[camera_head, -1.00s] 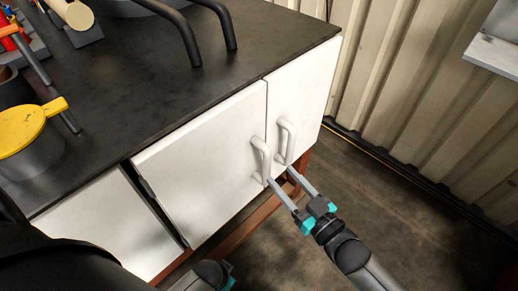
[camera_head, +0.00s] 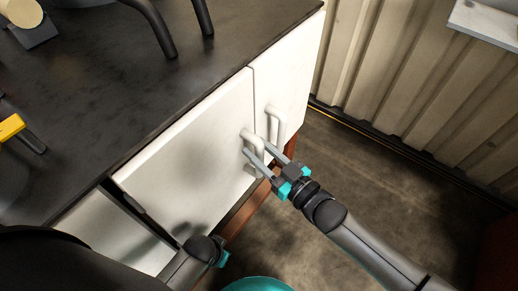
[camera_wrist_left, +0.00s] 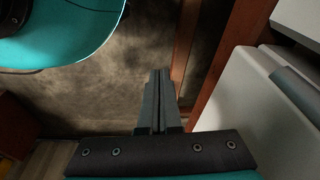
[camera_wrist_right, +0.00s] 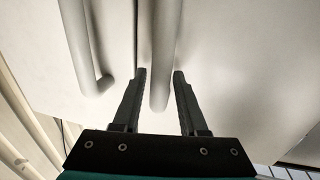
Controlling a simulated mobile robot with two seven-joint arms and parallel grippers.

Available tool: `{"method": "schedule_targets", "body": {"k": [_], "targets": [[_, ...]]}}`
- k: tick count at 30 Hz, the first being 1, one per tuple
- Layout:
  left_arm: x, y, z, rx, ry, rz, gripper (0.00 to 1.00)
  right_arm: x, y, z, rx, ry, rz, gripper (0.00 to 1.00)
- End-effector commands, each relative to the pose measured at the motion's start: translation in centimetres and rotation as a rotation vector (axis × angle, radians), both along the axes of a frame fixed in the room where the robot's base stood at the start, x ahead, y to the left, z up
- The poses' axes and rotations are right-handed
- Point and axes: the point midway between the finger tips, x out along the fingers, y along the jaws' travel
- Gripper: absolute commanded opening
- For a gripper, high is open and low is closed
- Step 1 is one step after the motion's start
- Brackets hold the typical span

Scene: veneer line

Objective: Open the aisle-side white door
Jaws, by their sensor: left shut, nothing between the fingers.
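Two white doors close the front of a dark-topped cabinet: a wide left door (camera_head: 180,165) and a right door (camera_head: 292,85) nearer the wall. Both look shut; which one is aisle-side I cannot tell. The left door's white bar handle (camera_head: 258,152) stands by the seam, beside the right door's handle (camera_head: 273,122). My right gripper (camera_head: 257,150) is open at the left door's handle. In the right wrist view that handle (camera_wrist_right: 165,45) runs between the spread fingers; contact is unclear. My left gripper (camera_wrist_left: 158,75) is shut and empty, pointing over the floor beside the cabinet.
The dark worktop (camera_head: 90,100) carries black curved bars (camera_head: 155,30) and a yellow-topped item (camera_head: 12,128). Another white panel (camera_head: 115,235) lies left of the doors. A corrugated wall (camera_head: 400,90) stands at right. The floor (camera_head: 370,185) before the right door is clear.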

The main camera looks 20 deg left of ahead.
Motion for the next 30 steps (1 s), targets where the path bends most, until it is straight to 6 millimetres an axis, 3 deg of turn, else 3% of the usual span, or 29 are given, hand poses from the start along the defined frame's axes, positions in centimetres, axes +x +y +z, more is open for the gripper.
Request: {"method": "schedule_targets", "body": {"k": [1, 11, 30], "targets": [[-0.01, -0.01, -0.01, 0.000, 0.000, 0.000, 0.00, 0.01, -0.01, 0.00, 0.000, 0.000, 0.000, 0.35], [-0.01, -0.01, -0.02, 0.000, 0.000, 0.001, 0.00, 0.00, -0.01, -0.01, 0.000, 0.000, 0.000, 0.00], [-0.02, -0.04, -0.03, -0.001, 0.000, 0.000, 0.00, -0.01, 0.00, -0.03, 0.000, 0.000, 0.000, 0.00]]}}
